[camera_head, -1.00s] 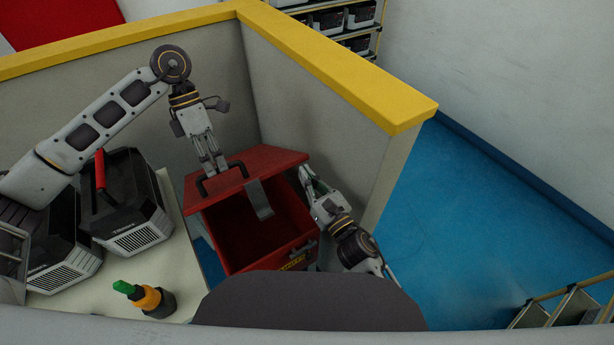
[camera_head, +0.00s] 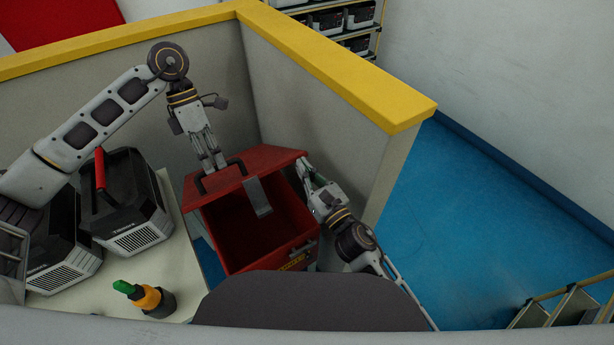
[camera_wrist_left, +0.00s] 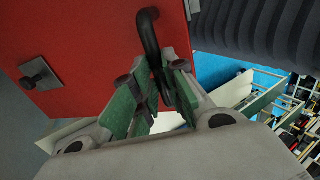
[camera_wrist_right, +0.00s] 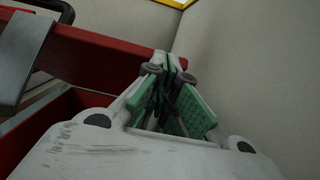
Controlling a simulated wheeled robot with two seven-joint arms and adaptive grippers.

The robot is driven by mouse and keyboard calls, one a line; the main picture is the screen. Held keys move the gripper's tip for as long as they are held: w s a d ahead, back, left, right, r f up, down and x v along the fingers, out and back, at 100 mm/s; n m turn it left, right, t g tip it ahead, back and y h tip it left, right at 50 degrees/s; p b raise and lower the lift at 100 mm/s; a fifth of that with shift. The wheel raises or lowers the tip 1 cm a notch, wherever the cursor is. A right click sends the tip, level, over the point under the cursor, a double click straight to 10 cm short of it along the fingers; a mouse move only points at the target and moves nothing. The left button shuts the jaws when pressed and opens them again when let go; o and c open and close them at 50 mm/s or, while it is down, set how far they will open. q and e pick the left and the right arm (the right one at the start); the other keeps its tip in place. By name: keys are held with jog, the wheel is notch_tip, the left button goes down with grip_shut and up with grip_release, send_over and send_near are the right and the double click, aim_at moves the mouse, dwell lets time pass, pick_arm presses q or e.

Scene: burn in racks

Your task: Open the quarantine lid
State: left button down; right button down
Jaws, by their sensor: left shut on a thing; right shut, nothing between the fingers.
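The red quarantine bin (camera_head: 232,240) stands in the walled corner, and its dark red inside shows. Its red lid (camera_head: 275,159) is raised and tilted up, with a black handle and a grey metal hasp (camera_head: 258,197) hanging from it. My left gripper (camera_head: 212,168) is shut on the black handle (camera_wrist_left: 149,35), which shows between its fingers in the left wrist view. My right gripper (camera_head: 303,165) is shut and empty at the lid's right end; in the right wrist view its fingertips (camera_wrist_right: 172,65) are close to the lid edge, and I cannot tell whether they touch.
Yellow-topped grey walls (camera_head: 340,75) close in behind and right of the bin. Blue floor (camera_head: 460,220) lies open beyond the right wall.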

pick_arm(q)
jog(key=shift+s+f, duration=0.15)
jog(key=shift+f, duration=0.45)
jog(key=c, duration=1.7)
grip_release()
jog(key=shift+c, duration=0.2)
jog(key=shift+o, duration=1.4)
jog(key=shift+w+a+f, duration=0.1)
jog(key=shift+w+a, duration=0.1)
jog(key=shift+w, duration=0.25)
jog(key=shift+s, duration=0.1)
jog(key=shift+r, duration=0.2)
jog(key=v, duration=1.1)
jog(key=shift+w+r, duration=0.3)
jog(key=shift+a, duration=0.1)
jog(key=shift+w+r, duration=0.1)
